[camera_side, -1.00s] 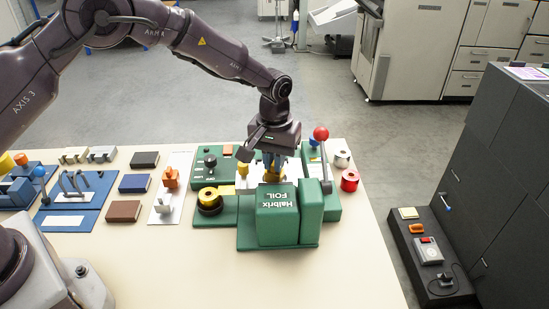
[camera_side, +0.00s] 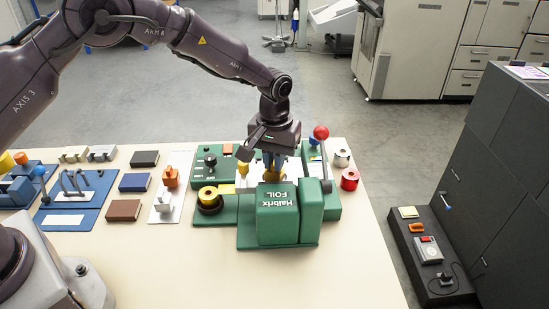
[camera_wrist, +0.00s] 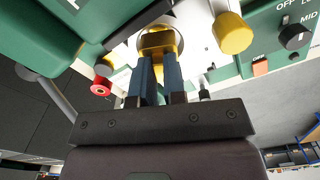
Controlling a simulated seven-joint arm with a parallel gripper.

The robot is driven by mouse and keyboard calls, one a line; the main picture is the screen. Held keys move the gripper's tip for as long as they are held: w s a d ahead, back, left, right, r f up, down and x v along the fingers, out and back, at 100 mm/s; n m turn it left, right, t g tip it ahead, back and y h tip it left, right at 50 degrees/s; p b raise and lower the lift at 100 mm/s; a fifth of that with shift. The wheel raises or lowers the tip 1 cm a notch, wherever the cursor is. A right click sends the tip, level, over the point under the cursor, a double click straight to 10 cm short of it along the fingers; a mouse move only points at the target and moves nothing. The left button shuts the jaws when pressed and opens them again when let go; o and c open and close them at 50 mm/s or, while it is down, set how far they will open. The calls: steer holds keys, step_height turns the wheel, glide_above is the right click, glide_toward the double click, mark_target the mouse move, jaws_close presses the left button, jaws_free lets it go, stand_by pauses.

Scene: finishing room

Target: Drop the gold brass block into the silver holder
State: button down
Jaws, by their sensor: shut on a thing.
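My gripper (camera_side: 273,170) is over the green foil press, pointing down, partly behind its raised housing in the side view. In the wrist view its two blue fingers (camera_wrist: 158,75) are closed on the gold brass block (camera_wrist: 161,42). A little of the gold block (camera_side: 268,175) shows beside the fingers in the side view. The block's far end is by a pale, bright surface of the press in the wrist view.
The green press housing (camera_side: 278,218) stands right in front of my gripper. A red-knobbed lever (camera_side: 321,133) rises close on the right. The table front (camera_side: 330,280) is clear.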

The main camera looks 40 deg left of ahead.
steer(key=shift+f, duration=0.6)
steer(key=c, duration=1.5)
jaws_free()
steer(key=shift+o, duration=0.2)
step_height(320, 180, up, 11)
steer(key=s+a+r+m+t, duration=0.1)
steer(key=s+a+r+t, duration=0.1)
steer(key=s, duration=0.8)
steer(key=s+a+r+m+t, duration=0.1)
steer(key=s+a+r+m, duration=0.1)
steer(key=s+a+r, duration=0.2)
steer(key=s+a+r+m+t, duration=0.1)
steer(key=s+r, duration=0.7)
steer(key=s, duration=0.8)
steer(key=a+t, duration=0.1)
steer(key=a, duration=0.1)
steer(key=shift+a+r+t, duration=0.25)
steer(key=shift+a+t, duration=0.05)
